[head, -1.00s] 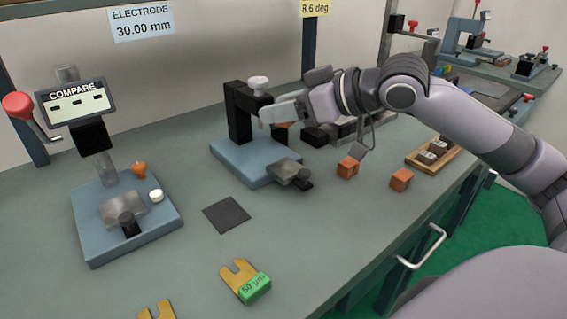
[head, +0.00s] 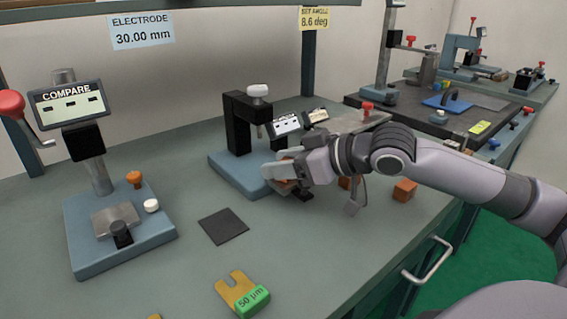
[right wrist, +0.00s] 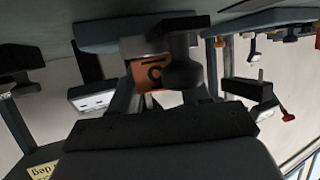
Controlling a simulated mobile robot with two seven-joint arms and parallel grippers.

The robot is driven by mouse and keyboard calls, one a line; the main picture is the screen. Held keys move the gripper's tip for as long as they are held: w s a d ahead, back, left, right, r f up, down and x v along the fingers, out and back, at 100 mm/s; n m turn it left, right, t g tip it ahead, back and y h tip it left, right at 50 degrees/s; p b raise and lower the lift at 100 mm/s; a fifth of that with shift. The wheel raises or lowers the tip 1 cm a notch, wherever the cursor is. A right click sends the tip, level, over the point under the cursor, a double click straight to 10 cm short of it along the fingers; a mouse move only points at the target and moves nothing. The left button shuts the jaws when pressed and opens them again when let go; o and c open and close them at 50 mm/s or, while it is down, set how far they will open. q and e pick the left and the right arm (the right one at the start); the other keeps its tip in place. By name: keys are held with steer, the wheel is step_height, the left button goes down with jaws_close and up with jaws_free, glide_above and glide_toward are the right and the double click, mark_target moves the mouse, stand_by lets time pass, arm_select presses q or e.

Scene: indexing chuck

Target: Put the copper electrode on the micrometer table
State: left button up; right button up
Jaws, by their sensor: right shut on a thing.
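My right gripper (head: 280,168) is shut on an orange-brown copper block, mostly hidden by the fingers in the head view. In the right wrist view the copper block (right wrist: 150,72) shows a dark ring mark on its face. The gripper is at the front of a blue-based stand (head: 228,170) with a black C-shaped frame and white knob, which I take for the micrometer. Its small grey table is largely covered by the gripper; I cannot tell whether the block touches it. In the right wrist view a black knob (right wrist: 183,70) overlaps the block. My left gripper is not in view.
A copper block (head: 405,190) lies right of the gripper; another (head: 345,183) is partly hidden behind my arm. A COMPARE stand (head: 75,240) is at left. A dark square pad (head: 223,227) and a brass fork with green tag (head: 240,293) lie in front. Bench between is clear.

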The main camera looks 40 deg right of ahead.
steer(key=o, duration=1.3)
steer(key=shift+f, duration=0.1)
